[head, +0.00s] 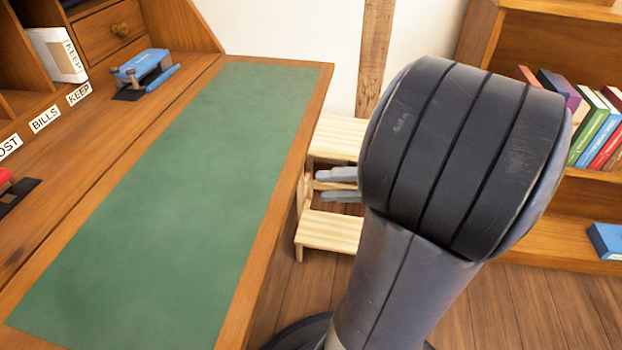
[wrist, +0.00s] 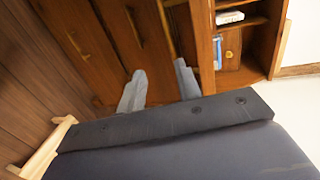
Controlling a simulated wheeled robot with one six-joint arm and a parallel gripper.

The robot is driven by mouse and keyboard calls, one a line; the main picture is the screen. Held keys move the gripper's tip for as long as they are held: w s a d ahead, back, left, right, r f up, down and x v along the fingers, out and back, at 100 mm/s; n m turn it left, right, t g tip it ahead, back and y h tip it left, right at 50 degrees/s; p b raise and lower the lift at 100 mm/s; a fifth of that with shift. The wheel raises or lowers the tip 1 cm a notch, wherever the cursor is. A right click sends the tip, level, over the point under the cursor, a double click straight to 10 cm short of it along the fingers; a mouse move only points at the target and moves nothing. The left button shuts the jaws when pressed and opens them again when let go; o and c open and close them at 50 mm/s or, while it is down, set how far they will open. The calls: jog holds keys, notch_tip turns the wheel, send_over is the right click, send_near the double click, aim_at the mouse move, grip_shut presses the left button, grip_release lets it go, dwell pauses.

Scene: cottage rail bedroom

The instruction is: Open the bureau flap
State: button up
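The bureau flap (head: 160,200) lies folded down flat, with a green writing panel inside a brown wooden border. In the wrist view the flap (wrist: 203,45) shows as a narrow wooden strip, seen nearly edge-on. My gripper (head: 339,185) is just beyond the flap's right edge in the head view, with no contact visible. In the wrist view my gripper (wrist: 160,84) has its two grey fingers apart and nothing between them. The bureau's drawer fronts (wrist: 105,35) with brass handles show beyond the fingers. My arm hides part of the floor and shelves.
Inside the bureau are a blue hole punch (head: 142,70), a white box (head: 57,55), a small drawer (head: 108,30) and paper labels. A pale wooden step stool (head: 330,232) stands close beyond my gripper. A bookcase (head: 565,205) with several books is at right.

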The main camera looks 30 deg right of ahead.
jog(key=v, duration=0.3)
jog(key=shift+p, duration=0.35)
jog(key=b+x, duration=0.2)
jog(key=x, duration=0.6)
jog(key=shift+b, duration=0.35)
jog(key=shift+r, duration=0.1)
jog(key=shift+a, duration=0.15)
